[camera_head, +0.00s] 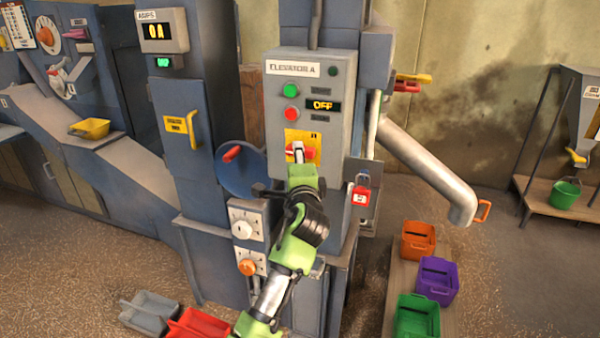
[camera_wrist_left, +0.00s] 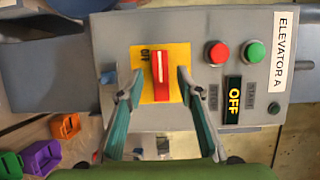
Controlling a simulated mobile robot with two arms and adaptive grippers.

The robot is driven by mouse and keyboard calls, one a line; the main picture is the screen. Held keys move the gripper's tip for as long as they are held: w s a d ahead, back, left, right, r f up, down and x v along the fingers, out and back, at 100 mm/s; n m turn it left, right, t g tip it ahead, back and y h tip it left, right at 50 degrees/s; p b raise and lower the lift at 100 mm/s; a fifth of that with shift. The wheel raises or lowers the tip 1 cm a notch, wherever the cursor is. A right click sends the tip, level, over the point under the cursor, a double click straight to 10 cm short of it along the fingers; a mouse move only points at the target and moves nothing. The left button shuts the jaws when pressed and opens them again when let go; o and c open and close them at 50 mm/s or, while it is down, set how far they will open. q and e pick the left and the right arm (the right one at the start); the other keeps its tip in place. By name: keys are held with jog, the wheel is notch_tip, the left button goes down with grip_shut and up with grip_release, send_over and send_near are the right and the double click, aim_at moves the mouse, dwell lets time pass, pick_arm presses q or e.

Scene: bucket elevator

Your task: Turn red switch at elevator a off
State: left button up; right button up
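The grey Elevator A panel (camera_head: 285,105) has a yellow plate (camera_head: 316,140) with a red switch (camera_head: 304,153) low on its front. In the left wrist view the red switch (camera_wrist_left: 160,68) lies across the panel, and its yellow plate (camera_wrist_left: 148,88) carries small lettering. My left gripper (camera_wrist_left: 160,82) is open, with one finger on each side of the red switch; I cannot tell whether they touch it. In the head view my left gripper (camera_head: 300,165) partly covers the switch. The display (camera_head: 323,105) reads OFF. My right gripper is not in view.
Green (camera_head: 291,90) and red (camera_head: 291,114) buttons sit above the plate. A red padlock (camera_head: 361,196) hangs to its right, and a red handle (camera_head: 232,154) is to its left. A metal spout (camera_head: 430,170) and orange (camera_head: 418,240), purple (camera_head: 437,280) and green (camera_head: 417,317) bins stand right.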

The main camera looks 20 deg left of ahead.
pick_arm(q)
jog(key=v, duration=0.9)
jog(key=shift+s, duration=0.25)
jog(key=shift+d, duration=0.1)
